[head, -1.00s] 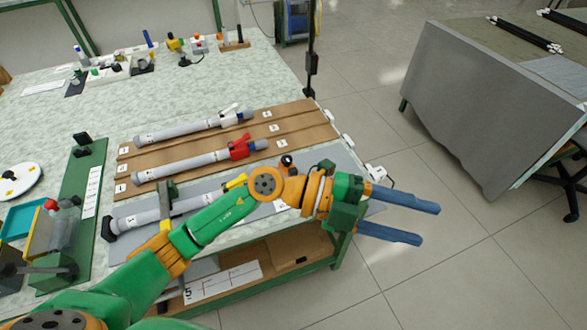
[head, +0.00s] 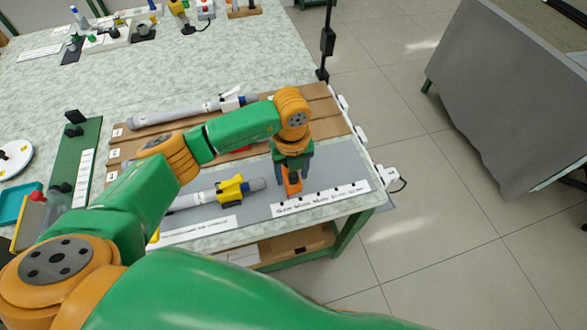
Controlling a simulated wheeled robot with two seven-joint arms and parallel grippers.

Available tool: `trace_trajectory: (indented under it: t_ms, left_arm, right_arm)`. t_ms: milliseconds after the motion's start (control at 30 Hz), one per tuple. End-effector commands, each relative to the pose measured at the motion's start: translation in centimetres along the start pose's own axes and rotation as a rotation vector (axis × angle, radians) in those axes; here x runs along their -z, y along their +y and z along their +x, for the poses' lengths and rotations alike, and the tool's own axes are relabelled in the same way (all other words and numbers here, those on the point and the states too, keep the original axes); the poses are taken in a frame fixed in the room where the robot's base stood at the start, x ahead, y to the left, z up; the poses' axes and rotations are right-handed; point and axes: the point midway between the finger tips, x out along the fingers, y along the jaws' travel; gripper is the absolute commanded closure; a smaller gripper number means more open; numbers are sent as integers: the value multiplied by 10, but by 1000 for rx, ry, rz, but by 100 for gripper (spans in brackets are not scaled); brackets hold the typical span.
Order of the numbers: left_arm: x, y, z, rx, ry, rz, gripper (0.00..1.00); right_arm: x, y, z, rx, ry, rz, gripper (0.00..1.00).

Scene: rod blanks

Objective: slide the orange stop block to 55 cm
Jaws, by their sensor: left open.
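The orange stop block (head: 292,188) stands at the back edge of a white marked scale strip (head: 325,197) on the grey panel near the bench's front right. It is partly hidden by my gripper, and the scale's figures are too small to read. My right gripper is not in view.
A grey rod with a yellow clamp (head: 230,188) lies left of the block. Another grey rod (head: 190,112) lies on the brown boards behind my arm. The bench's right edge, with white fittings (head: 386,173), is close by. The scale right of the block is clear.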

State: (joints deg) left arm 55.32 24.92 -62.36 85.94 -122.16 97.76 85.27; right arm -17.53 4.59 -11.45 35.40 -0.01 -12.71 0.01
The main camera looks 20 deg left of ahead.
Motion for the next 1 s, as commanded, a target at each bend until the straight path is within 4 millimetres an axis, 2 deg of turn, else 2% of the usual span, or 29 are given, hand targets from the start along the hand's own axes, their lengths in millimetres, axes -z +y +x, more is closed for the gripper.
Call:
trace_trajectory:
  t_ms: [133,333,367,567,1000]
  left_arm:
    - [0,0,13,2,1,2,40]
    - [0,0,14,3,0,2,40]
    - [0,-1,14,3,0,2,45]
    - [0,-1,14,3,1,2,99]
    - [0,-1,13,4,1,2,100]
  right_arm:
    - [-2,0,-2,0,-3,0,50]
    - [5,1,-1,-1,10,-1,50]
    - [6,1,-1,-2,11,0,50]
    - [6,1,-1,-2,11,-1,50]
    - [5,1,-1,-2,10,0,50]
